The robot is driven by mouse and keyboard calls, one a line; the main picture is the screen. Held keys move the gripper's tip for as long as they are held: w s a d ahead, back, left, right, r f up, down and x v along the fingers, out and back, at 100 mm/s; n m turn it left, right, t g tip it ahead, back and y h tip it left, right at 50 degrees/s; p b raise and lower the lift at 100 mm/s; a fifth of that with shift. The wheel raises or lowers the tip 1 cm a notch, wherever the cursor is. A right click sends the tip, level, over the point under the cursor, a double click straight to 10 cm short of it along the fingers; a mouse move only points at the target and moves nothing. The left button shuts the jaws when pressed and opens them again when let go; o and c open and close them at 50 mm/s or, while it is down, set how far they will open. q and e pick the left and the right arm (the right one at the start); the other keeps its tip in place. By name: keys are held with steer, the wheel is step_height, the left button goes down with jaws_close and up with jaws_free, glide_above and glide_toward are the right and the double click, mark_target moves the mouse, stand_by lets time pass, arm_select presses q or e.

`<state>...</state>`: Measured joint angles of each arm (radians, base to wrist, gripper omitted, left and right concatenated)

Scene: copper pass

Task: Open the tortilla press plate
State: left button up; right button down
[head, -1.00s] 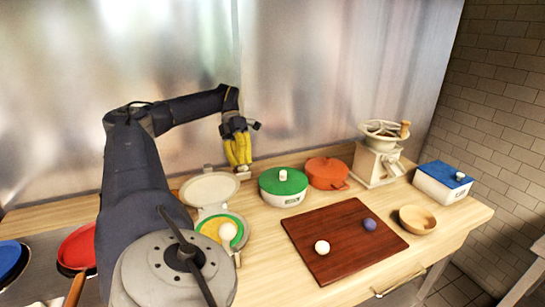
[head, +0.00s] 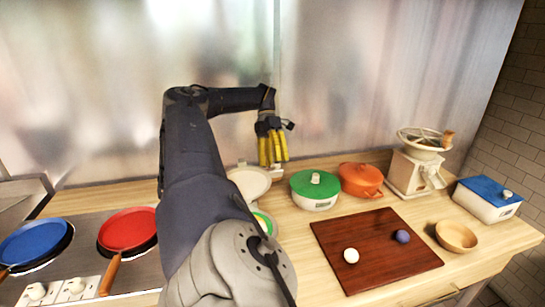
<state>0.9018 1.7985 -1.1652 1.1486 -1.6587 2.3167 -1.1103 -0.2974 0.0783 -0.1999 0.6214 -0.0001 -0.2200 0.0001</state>
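The tortilla press is partly hidden behind my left arm. Its round cream upper plate (head: 249,181) stands raised and tilted back. Its lower part, with a green and yellow disc (head: 264,219) and a pale ball, shows only at its right edge. My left gripper (head: 274,163) hangs with yellow fingers pointing down, just behind and right of the raised plate. A small white piece shows at the fingertips; I cannot tell whether they touch it or what it belongs to. The fingers' opening is unclear. My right gripper is not in view.
A green-lidded pot (head: 315,190), an orange pot (head: 361,179) and a grinder (head: 418,168) line the back. A dark red board (head: 372,262) holds two balls. A wooden bowl (head: 456,236) and blue-lidded box (head: 487,200) stand right. Red (head: 128,229) and blue (head: 33,241) pans sit left.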

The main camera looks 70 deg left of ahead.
arm_select(q)
steer(key=shift+f, duration=0.1)
stand_by(0.5)
steer(key=v, duration=0.7)
stand_by(0.7)
steer(key=shift+a+r, duration=0.15)
steer(key=shift+r, duration=0.2)
stand_by(0.4)
